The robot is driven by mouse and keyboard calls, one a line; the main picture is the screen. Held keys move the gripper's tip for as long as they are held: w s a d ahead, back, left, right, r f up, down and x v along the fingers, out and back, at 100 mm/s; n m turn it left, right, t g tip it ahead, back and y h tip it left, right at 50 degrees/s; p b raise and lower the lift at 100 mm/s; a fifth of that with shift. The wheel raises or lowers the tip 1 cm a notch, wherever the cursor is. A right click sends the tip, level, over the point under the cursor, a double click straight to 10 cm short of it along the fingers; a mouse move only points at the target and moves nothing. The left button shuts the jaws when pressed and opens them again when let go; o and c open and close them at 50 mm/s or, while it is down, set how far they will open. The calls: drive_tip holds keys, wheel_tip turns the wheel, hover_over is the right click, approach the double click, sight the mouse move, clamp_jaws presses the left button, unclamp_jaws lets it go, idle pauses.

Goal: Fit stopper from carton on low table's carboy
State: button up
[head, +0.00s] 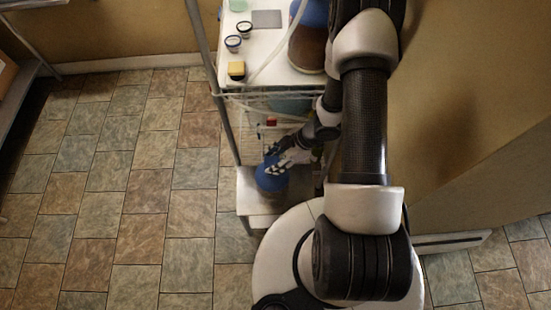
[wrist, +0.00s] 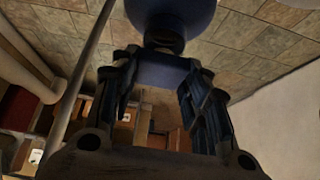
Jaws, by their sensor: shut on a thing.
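A blue carboy (head: 272,182) stands on a white low table (head: 258,204) beneath the shelf. My gripper (head: 274,157) is at the top of this carboy. In the wrist view the carboy (wrist: 170,12) is at the top, with its dark neck (wrist: 165,40) pointing toward my gripper (wrist: 161,70). The fingers are shut on a dark blue piece (wrist: 160,73), which looks like the stopper. It is in line with the neck and close to it; I cannot tell whether they touch. I cannot make out the stopper in the head view.
A shelf post (head: 207,60) stands at the left. The tiled floor (head: 120,180) to the left is clear.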

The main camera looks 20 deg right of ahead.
drive_tip(key=shift+f, duration=0.9)
idle(2.3)
drive_tip(key=o, duration=1.1)
drive_tip(key=o, duration=0.6)
drive_tip(key=shift+r, duration=0.1)
drive_tip(key=shift+r+p, duration=3.45)
drive_tip(key=shift+p, duration=0.2)
